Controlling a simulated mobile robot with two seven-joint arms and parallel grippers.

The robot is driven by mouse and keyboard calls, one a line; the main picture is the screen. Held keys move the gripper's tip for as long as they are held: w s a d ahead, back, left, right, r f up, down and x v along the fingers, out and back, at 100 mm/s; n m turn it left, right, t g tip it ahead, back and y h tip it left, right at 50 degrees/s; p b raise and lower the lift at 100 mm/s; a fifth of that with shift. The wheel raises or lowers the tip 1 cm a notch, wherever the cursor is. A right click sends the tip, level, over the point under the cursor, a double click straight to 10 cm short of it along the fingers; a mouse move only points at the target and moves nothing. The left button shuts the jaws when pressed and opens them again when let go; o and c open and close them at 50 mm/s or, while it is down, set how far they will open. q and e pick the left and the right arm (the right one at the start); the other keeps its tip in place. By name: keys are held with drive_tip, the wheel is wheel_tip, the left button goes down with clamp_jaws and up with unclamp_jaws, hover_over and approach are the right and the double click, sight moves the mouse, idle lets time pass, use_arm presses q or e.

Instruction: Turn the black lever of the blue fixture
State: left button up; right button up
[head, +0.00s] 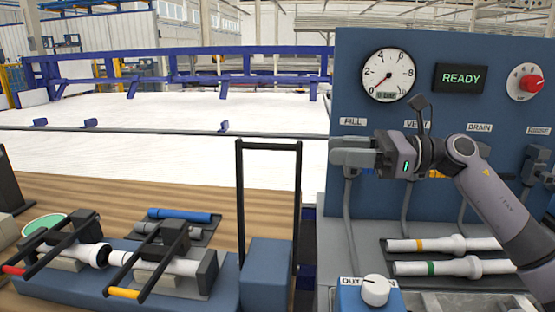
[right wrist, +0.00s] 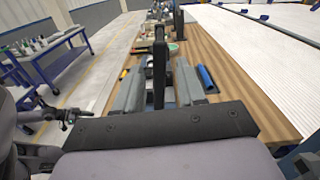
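The blue fixture (head: 268,272) stands at the lower left in the head view. Its black lever (head: 298,210) is a tall upright frame with a top crossbar. The lever also shows in the right wrist view (right wrist: 159,65), straight ahead, between two grey finger shapes. My right gripper (head: 354,152) points left, in front of the panel below the FILL label. It is to the right of the lever, about level with its top, and apart from it. It appears open and empty. My left gripper is not in view.
A blue panel (head: 450,110) with a gauge (head: 388,75), READY display (head: 461,78) and red knob (head: 525,82) stands behind my right arm. White pipes (head: 432,245) lie below. Clamps with red and yellow handles (head: 125,293) sit left of the lever. A white knob (head: 375,290) is at the front.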

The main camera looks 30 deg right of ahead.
sight(277, 147)
drive_tip(key=p+x, duration=0.4)
drive_tip(key=x, duration=0.7)
drive_tip(key=shift+r, duration=0.15)
drive_tip(key=shift+w+a, duration=0.3)
drive_tip(key=shift+a, duration=0.1)
clamp_jaws()
drive_tip(key=shift+w+d, duration=0.1)
